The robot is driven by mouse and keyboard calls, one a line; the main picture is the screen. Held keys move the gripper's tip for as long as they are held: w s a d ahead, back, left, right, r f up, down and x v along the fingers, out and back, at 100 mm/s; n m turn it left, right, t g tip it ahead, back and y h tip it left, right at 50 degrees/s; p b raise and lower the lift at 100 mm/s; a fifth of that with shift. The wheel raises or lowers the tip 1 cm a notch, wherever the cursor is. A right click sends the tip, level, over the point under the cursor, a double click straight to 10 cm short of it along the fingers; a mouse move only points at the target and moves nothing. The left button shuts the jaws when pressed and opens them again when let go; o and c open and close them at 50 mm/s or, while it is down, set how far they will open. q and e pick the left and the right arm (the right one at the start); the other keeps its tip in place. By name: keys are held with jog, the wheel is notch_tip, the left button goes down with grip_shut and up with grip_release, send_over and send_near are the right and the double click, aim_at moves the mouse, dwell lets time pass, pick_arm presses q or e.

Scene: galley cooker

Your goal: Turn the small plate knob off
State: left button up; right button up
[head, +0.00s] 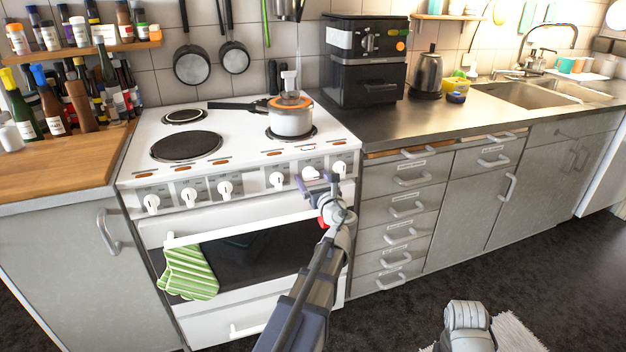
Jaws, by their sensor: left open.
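The white cooker (240,150) has a row of several white knobs along its front panel. My left gripper (317,184) is open in front of the right part of this panel. Its fingertips are close to a knob (310,173) that they partly overlap; I cannot tell whether they touch it. Another knob (340,168) is just to the right, and one (277,180) is to the left. A small plate (184,116) at the back left is bare. Which knob belongs to which plate is too small to read. My right gripper is out of view.
A white pot (290,120) with an orange-rimmed lid stands on the right plate, its dark handle pointing left. A large plate (186,146) is bare at front left. A green striped mitt (188,272) hangs on the oven handle. A steel counter (430,118) adjoins on the right.

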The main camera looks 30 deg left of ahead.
pick_arm(q)
jog(key=c, duration=1.4)
jog(key=shift+o, duration=0.2)
jog(key=shift+n, duration=0.4)
jog(key=n, duration=0.3)
jog(key=shift+n, duration=0.4)
jog(key=n, duration=0.4)
jog(key=shift+n, duration=0.3)
jog(key=n, duration=0.8)
jog(key=shift+w+n, duration=0.1)
jog(key=shift+n, duration=0.4)
